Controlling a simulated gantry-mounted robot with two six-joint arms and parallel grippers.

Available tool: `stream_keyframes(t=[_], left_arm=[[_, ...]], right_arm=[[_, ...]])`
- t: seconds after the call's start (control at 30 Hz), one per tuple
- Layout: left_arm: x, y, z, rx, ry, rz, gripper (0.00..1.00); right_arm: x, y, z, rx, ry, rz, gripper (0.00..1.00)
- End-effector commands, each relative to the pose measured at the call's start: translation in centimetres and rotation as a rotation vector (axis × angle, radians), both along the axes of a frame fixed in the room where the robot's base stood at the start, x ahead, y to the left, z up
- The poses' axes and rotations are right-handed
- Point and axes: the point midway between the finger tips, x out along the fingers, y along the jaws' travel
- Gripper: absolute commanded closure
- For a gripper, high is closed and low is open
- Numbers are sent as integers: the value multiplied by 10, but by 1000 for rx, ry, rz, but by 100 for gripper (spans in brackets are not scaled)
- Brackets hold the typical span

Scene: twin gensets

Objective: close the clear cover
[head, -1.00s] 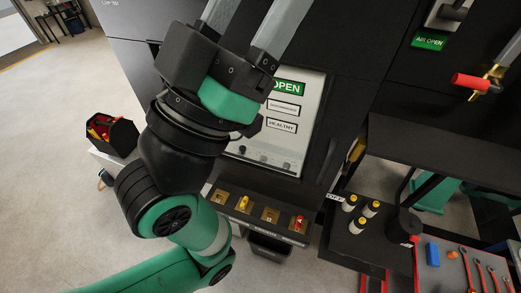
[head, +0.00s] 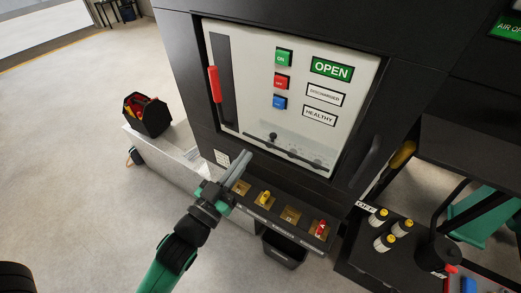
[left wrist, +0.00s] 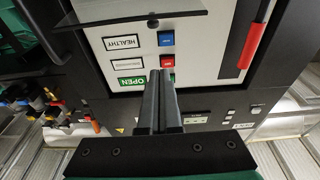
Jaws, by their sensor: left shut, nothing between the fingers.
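The clear cover (head: 290,152) is a see-through pane with a dark front edge. It sticks out from the lower part of the white breaker panel (head: 255,85), below the coloured buttons. In the left wrist view the cover (left wrist: 135,14) shows at the top left as a tinted pane with a dark edge. My left gripper (head: 245,156) is shut and empty. Its fingers point up toward the panel, just left of and below the cover in the head view. My right gripper is not in view.
A red handle (head: 214,85) stands at the panel's left. Below the panel is a ledge with several small coloured parts (head: 265,198). A dark tray (head: 385,250) with yellow-topped bottles is at lower right. A toolbox (head: 147,114) sits at left. Open floor lies at lower left.

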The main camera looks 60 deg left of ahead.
Motion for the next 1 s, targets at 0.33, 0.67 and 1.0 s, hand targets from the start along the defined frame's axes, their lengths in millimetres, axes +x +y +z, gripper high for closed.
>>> stream_keyframes(t=[0.33,0.67,1.0], left_arm=[[8,10,-4,-5,14,14,100],[69,38,10,-4,12,14,100],[82,43,-27,-5,17,14,100]], right_arm=[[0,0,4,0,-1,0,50],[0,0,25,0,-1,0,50],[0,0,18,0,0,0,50]])
